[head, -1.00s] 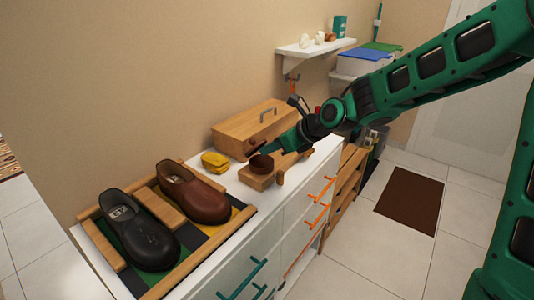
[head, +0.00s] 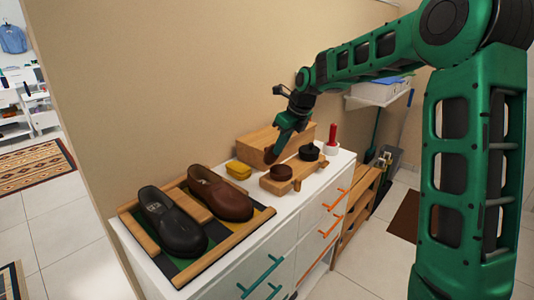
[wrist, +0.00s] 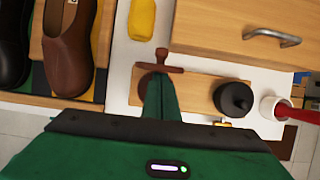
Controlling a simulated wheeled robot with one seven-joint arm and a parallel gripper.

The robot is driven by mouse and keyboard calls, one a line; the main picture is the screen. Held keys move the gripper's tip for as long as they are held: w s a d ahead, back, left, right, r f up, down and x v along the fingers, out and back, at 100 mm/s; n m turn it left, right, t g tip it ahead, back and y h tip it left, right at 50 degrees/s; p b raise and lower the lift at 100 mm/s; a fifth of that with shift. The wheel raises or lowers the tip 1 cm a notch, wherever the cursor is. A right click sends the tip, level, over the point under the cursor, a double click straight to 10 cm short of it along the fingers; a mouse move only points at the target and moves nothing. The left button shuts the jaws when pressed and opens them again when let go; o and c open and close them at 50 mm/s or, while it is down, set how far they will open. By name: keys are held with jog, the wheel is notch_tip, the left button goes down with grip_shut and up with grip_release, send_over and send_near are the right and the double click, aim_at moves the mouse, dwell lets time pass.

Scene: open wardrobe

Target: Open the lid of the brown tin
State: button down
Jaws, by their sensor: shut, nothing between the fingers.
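The brown tin (head: 281,173) is a low, round, reddish-brown tin on a small wooden stand (head: 268,185). Its lid (head: 268,155) appears raised on edge at the tin's back. In the wrist view the lid (wrist: 174,69) shows as a narrow brown bar, with its knob (wrist: 161,54) pointing away from the tin. My gripper (head: 271,157) is shut and empty, pointing down with its fingertips close beside the lid. I cannot tell whether they touch it. In the wrist view my fingers (wrist: 158,80) hide most of the tin (wrist: 147,74).
A black tin (head: 309,152) stands on the same stand, with a red-handled tool in a white holder (head: 332,148) beyond. A wooden box (head: 262,143) lies behind, a yellow case (head: 238,170) to the left. Shoes (head: 220,195) sit in a tray.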

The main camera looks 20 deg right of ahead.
jog(key=shift+w+a+r, duration=0.1)
jog(key=shift+w+a, duration=0.2)
jog(key=shift+w, duration=0.05)
dwell(0.5)
jog(key=s+d, duration=0.2)
jog(key=s, duration=0.1)
jog(key=shift+s+d+r, duration=0.1)
jog(key=shift+s+d, duration=0.05)
jog(key=shift+d, duration=0.15)
notch_tip(320, 180, up, 10)
jog(key=s, duration=0.2)
jog(key=s+d+f+n+g, duration=0.1)
jog(key=s+d+f+n, duration=0.3)
jog(key=s, duration=1)
jog(key=s+d+f+n+g+h, duration=0.1)
jog(key=s+d+f+n, duration=0.3)
jog(key=s+n, duration=0.7)
jog(key=s+d+f+n+g+h, duration=0.1)
jog(key=s+d+f+n, duration=0.3)
jog(key=s, duration=1.4)
notch_tip(320, 180, down, 2)
jog(key=n+g, duration=0.1)
jog(key=n, duration=0.3)
jog(key=shift+s+d, duration=0.2)
jog(key=shift+f, duration=0.1)
